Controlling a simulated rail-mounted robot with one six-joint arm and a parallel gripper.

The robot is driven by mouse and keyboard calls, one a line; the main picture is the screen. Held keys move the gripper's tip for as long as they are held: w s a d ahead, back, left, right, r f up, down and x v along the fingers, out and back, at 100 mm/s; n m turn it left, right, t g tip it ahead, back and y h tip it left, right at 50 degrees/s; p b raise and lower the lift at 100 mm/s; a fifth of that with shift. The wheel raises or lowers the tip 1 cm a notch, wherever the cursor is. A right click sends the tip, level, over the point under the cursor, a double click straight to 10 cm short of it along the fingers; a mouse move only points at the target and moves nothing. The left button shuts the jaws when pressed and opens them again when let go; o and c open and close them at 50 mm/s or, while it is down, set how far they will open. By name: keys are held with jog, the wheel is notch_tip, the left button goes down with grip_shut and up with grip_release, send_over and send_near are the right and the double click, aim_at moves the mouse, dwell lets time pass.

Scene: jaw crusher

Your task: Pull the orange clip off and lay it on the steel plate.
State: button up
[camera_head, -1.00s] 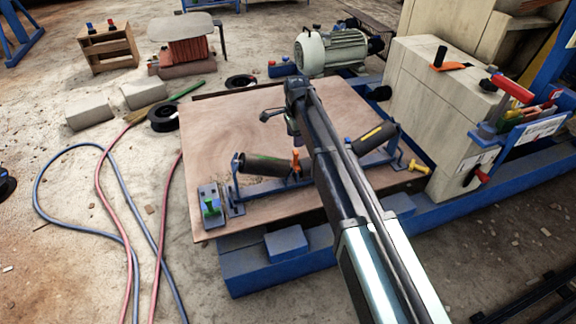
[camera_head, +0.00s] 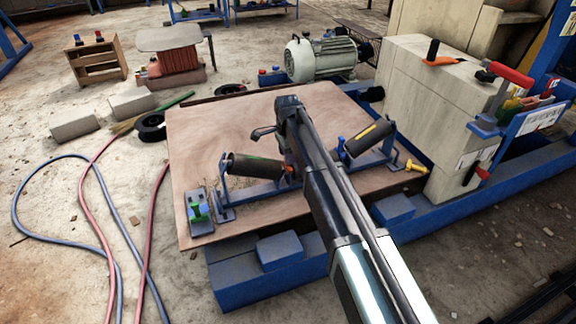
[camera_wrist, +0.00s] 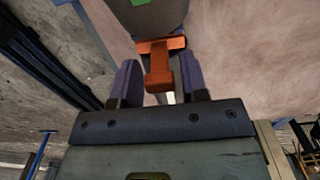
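The orange clip (camera_wrist: 158,66) is at the end of a dark roller (camera_wrist: 150,14) with a green mark in the wrist view. My gripper (camera_wrist: 158,74) is open, with one dark finger on each side of the clip's stem. A narrow gap shows at each finger, so it does not look clamped. In the head view only a bit of the orange clip (camera_head: 289,170) shows beside my arm, at the right end of the roller (camera_head: 254,166). A grey plate (camera_head: 197,229) carrying a green clip lies at the board's left front. I cannot tell whether it is the steel plate.
A second roller (camera_head: 369,137) with a yellow mark and a yellow clip (camera_head: 414,166) are to the right. The wooden board (camera_head: 215,128) is mostly clear behind the rollers. A flat grey slab (camera_head: 168,38) tops a red stack farther back. Hoses lie on the floor at left.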

grip_shut()
jog(key=shift+r+p, duration=3.05)
